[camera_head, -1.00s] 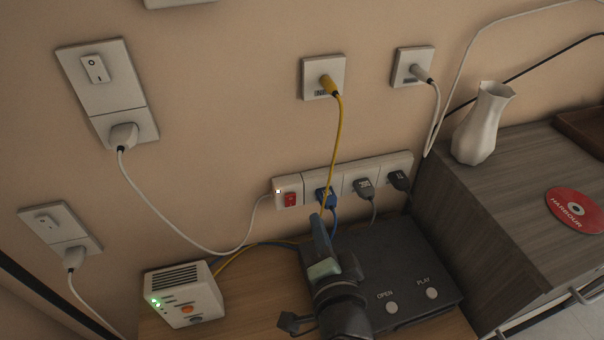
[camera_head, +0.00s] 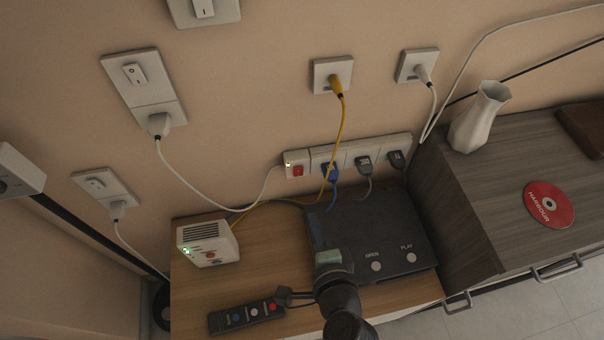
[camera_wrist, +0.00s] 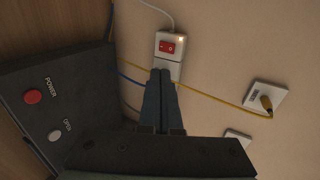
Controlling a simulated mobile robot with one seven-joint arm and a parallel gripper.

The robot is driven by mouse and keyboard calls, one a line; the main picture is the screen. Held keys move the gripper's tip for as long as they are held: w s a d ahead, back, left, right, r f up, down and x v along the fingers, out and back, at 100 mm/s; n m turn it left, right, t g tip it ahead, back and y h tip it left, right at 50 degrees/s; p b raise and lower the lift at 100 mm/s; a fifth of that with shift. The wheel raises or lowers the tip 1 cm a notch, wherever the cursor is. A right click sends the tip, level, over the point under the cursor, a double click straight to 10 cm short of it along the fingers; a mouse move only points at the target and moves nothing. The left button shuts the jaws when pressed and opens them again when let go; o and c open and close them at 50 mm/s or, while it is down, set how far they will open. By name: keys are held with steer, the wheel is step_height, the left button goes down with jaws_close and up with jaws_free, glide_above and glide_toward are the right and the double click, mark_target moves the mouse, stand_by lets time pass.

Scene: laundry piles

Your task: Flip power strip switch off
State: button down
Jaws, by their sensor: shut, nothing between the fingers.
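The white power strip (camera_head: 349,150) is mounted low on the wall. Its red rocker switch (camera_head: 298,171) is at the left end beside a small lit light (camera_head: 288,164). In the wrist view the red switch (camera_wrist: 168,46) and lit light (camera_wrist: 180,38) lie just beyond the fingertips. My gripper (camera_head: 313,210) is shut and empty, over the dark player box, apart from the switch in the head view. The shut fingers (camera_wrist: 161,73) overlap the strip's lower part in the wrist view, hiding some of it; contact cannot be told.
The dark player box (camera_head: 405,235) lies below the strip. A white box with green lights (camera_head: 208,243) and a remote (camera_head: 246,313) are on the wooden top. A yellow cable (camera_head: 343,120) hangs near the strip. A grey cabinet (camera_head: 470,210) stands right.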

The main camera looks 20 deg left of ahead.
glide_toward(298, 170)
steer(key=x, duration=0.2)
steer(key=f+x, duration=0.1)
steer(key=x, duration=0.2)
steer(key=shift+f+b, duration=0.15)
steer(key=shift+b, duration=0.2)
steer(key=shift+w+a, duration=0.35)
steer(key=shift+w, duration=0.2)
steer(key=shift+w+a, duration=0.15)
steer(key=shift+w, duration=0.1)
